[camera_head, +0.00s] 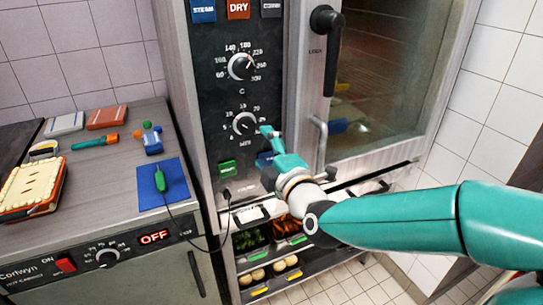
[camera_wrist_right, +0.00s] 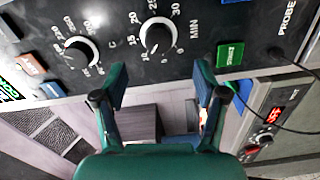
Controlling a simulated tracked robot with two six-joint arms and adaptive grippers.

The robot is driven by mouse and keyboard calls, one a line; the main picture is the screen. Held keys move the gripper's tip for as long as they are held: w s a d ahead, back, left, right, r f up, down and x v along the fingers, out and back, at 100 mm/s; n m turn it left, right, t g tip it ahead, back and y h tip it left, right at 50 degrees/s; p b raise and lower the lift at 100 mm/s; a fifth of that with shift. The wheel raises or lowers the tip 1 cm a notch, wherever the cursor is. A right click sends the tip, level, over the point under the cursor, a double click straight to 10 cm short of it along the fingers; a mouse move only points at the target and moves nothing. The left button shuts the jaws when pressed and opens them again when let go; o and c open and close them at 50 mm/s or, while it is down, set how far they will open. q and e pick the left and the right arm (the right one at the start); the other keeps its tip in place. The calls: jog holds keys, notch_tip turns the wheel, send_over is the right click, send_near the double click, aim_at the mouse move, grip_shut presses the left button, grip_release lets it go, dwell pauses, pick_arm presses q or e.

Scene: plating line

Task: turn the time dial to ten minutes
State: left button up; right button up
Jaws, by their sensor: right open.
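The time dial (camera_head: 245,123) is the lower round knob on the oven's black panel, marked MIN; it also shows in the right wrist view (camera_wrist_right: 157,36). I cannot read its exact setting. My right gripper (camera_head: 268,152) is open, just below and to the right of the dial, and apart from it. In the right wrist view its two fingertips (camera_wrist_right: 161,82) are spread and empty, with the dial beyond the gap between them. My left gripper is not in view.
The temperature dial (camera_head: 241,66) sits above the time dial. A green button (camera_head: 228,168) lies below it. The oven door handle (camera_head: 328,45) stands out at the right. A green probe (camera_head: 160,180) rests on a blue mat (camera_head: 150,198) on the left counter, its cable hanging down.

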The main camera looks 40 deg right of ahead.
jog(key=v, duration=0.3)
jog(key=shift+f, duration=0.1)
